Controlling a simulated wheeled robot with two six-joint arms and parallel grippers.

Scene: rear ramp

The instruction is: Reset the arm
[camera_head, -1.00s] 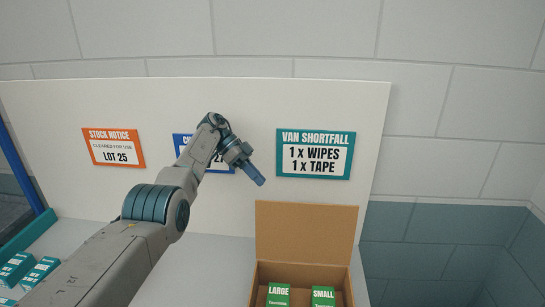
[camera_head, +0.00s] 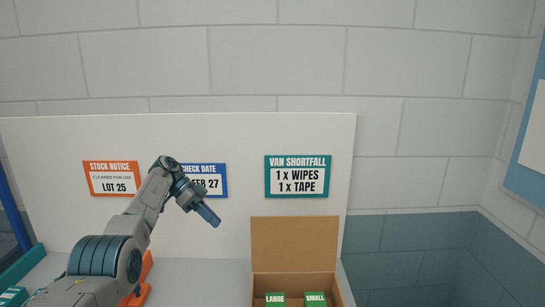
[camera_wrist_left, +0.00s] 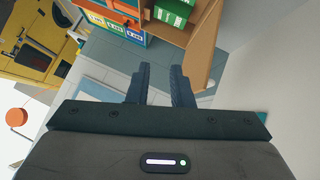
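My left arm comes in from the lower left in the head view. Its gripper (camera_head: 208,215) hangs in the air in front of the white board, pointing down and to the right, left of the open cardboard box (camera_head: 294,243). In the left wrist view the two dark fingers of the left gripper (camera_wrist_left: 162,68) stand apart with nothing between them. My right gripper is in neither view.
Green packets (camera_head: 315,299) marked large and small sit in the box. The board carries a stock notice (camera_head: 112,179), a date sign (camera_head: 212,181) and a van shortfall sign (camera_head: 297,176). An orange object (camera_head: 143,285) is partly hidden behind my arm.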

